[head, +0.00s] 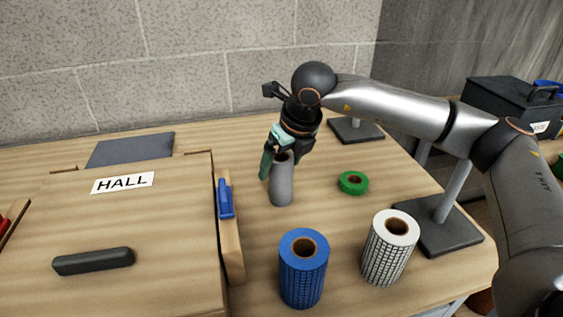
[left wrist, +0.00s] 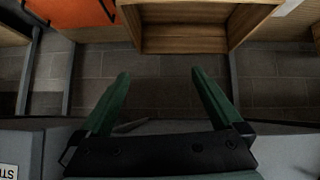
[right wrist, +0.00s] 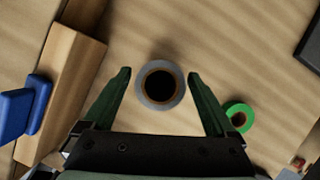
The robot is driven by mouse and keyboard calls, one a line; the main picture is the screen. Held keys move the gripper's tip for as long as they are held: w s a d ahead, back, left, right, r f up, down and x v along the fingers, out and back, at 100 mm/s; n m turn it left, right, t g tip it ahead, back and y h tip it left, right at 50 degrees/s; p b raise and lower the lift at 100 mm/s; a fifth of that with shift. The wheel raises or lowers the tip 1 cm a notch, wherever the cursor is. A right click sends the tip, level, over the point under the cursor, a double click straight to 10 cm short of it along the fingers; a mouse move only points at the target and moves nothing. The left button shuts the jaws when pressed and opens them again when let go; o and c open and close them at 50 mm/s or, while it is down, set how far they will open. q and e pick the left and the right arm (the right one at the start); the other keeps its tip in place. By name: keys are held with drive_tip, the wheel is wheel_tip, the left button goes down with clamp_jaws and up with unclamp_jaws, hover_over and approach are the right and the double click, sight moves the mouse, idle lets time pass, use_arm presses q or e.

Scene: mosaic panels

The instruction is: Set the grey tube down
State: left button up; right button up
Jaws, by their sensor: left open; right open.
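The grey tube (head: 282,184) stands upright on the wooden table, to the right of the HALL box. In the right wrist view its round top (right wrist: 160,85) with a dark opening shows between the two fingers. My right gripper (head: 276,166) is open, with its green fingers apart on either side of the tube's upper end. In the right wrist view a gap shows between each finger and the tube. My left gripper (left wrist: 158,80) is open and empty, over a dark tiled floor, and does not show in the head view.
A blue roll (head: 303,273), a white gridded roll (head: 381,262) and a green tape ring (head: 353,183) stand around the tube. The wooden HALL box (head: 150,215) with a blue clip (head: 225,199) is close on the left. Black stand bases (head: 438,228) are at the right.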

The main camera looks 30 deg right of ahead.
drive_tip(key=shift+r, duration=0.4)
drive_tip(key=v, duration=1.1)
drive_tip(key=shift+s+r, duration=0.2)
drive_tip(key=shift+r, duration=0.05)
